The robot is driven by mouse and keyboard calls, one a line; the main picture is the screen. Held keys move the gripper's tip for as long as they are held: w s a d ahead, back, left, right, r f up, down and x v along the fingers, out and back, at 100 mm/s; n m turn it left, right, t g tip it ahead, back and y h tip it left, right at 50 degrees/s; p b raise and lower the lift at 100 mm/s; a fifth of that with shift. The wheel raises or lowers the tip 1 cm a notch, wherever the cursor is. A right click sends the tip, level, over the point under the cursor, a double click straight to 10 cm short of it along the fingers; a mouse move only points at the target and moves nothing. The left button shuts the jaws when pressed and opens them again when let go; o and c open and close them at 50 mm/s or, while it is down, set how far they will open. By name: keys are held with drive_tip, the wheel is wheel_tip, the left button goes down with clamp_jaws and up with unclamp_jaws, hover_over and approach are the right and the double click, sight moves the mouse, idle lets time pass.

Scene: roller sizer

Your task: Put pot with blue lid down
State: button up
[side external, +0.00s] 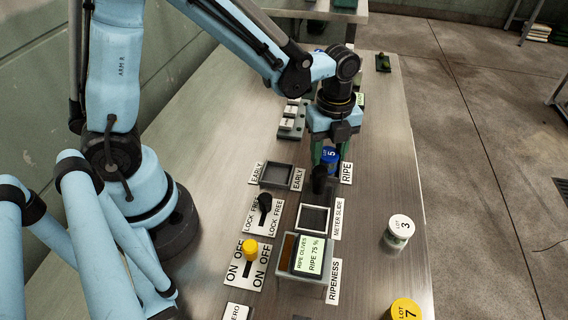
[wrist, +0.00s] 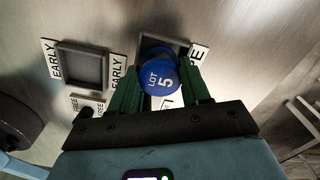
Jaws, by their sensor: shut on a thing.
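The pot with the blue lid, marked LOT 5 (wrist: 160,77), is between the green fingers of my gripper (wrist: 161,90) in the wrist view. My gripper is shut on it. In the side view the blue lid (side external: 330,155) shows just below my gripper (side external: 324,165); the pot's body is mostly hidden. The pot is over or in the square tray beside the RIPE label (side external: 346,173); I cannot tell whether it touches the tray floor. That tray's rim (wrist: 150,43) shows behind the lid in the wrist view.
An empty EARLY tray (side external: 277,166) lies left of the pot. A black lock knob (side external: 265,203), a meter slide frame (side external: 325,209), a ripeness display (side external: 309,255) and a yellow switch (side external: 250,247) stand nearer. A white-lidded pot (side external: 401,226) and yellow-lidded pot (side external: 406,309) stand right. Bare bench lies between.

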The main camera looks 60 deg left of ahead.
sight(329, 152)
drive_tip(key=shift+f, duration=0.45)
drive_tip(key=shift+f, duration=0.15)
drive_tip(key=o, duration=1)
drive_tip(key=shift+o, duration=0.2)
wheel_tip(329, 152, up, 12)
drive_tip(key=s+a+n+t, duration=0.3)
drive_tip(key=n, duration=0.8)
drive_tip(key=s+a+n+t, duration=0.3)
drive_tip(key=n+t, duration=0.1)
drive_tip(key=n, duration=0.6)
drive_tip(key=shift+s+r+n, duration=0.2)
drive_tip(key=shift+s+n, duration=0.2)
